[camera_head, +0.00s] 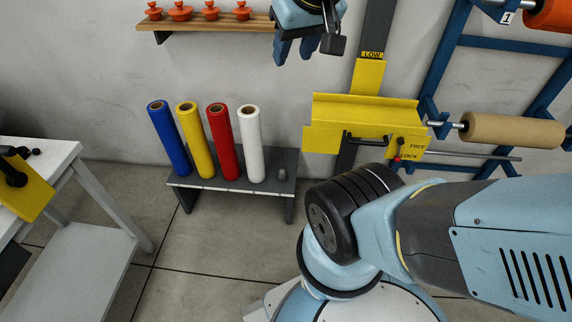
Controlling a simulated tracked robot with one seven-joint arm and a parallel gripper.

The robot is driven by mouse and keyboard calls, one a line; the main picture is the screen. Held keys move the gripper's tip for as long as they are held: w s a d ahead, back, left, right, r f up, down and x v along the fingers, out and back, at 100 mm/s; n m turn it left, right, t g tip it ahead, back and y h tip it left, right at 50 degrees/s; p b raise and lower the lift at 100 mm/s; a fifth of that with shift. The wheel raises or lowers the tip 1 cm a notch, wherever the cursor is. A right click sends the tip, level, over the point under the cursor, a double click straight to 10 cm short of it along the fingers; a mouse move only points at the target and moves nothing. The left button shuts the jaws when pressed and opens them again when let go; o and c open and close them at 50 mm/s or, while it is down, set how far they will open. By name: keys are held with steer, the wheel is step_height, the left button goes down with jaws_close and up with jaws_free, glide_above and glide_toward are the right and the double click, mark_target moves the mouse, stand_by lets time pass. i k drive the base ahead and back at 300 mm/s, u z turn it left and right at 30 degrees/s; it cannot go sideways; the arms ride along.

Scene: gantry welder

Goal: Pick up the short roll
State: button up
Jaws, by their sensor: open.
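Blue (169,140), yellow (194,140), red (222,142) and white (250,145) rolls stand upright in a row on a low dark bench (213,187). They look close to equal in length. A tan roll (515,131) lies sideways on a spindle of the blue rack at right. Part of an orange roll (549,16) shows at the top right. I cannot tell which one is the short roll. My gripper (295,56) hangs at the top centre with its fingers pointing down, open and empty. It is apart from every roll.
A yellow carriage (362,113) on a dark post, marked LOW, FREE and LOCK, is right of the bench. A small grey peg (282,174) is on the bench. A wall shelf (205,23) holds orange pieces. A white table (42,150) is at left. Floor in front of the bench is clear.

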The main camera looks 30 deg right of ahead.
mark_target(160, 113)
steer(key=z, duration=0.2)
steer(key=k, duration=0.25)
steer(key=z, duration=1.05)
steer(key=i, duration=0.1)
steer(key=u, duration=3.2)
steer(key=i, duration=1.15)
steer(key=z, duration=0.9)
